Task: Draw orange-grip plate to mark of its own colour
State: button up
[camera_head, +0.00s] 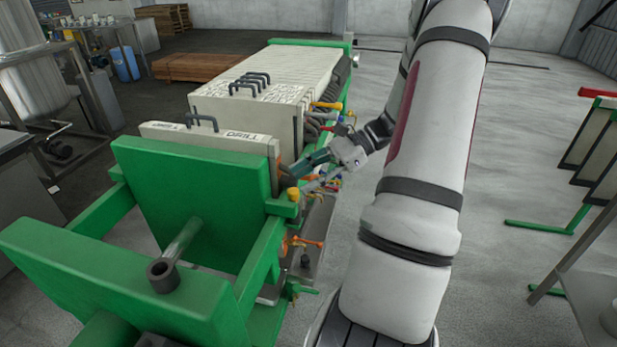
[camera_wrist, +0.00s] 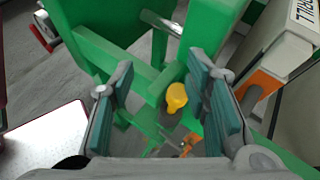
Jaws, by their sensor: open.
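The front plate (camera_head: 215,140), pale with a "DRILL" label and dark handle, stands upright just behind the green end block. An orange piece on its side edge, seemingly its grip, shows in the wrist view (camera_wrist: 258,84), right of my gripper. My gripper (camera_head: 300,178) is beside the press's right side, near that edge. In the wrist view my gripper (camera_wrist: 165,105) is open, its two teal pads apart. A yellow knob (camera_wrist: 176,97) appears between the pads, lower down; I cannot tell its depth. The orange piece is outside the pads. I cannot make out an orange floor or rail mark.
A pack of pale plates (camera_head: 265,98) with several handles stands farther back in the green frame (camera_head: 190,190). Coloured knobs and orange valves (camera_head: 305,242) line the press's right side. A green rack with hanging plates (camera_head: 600,150) stands at right. The floor between is clear.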

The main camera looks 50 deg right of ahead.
jog(key=s+d+f+m+t+h, duration=0.2)
jog(key=s+d+f+m+t, duration=0.25)
jog(key=d, duration=0.25)
jog(key=s+d+f+m+t+h, duration=0.1)
jog(key=s+d+f+m+t, duration=0.35)
jog(key=d, duration=0.25)
jog(key=shift+m+h, duration=0.3)
jog(key=shift+m, duration=0.1)
jog(key=x, duration=0.8)
jog(key=r+p+x, duration=0.1)
jog(key=x, duration=0.4)
jog(key=shift+w, duration=0.15)
grip_shut()
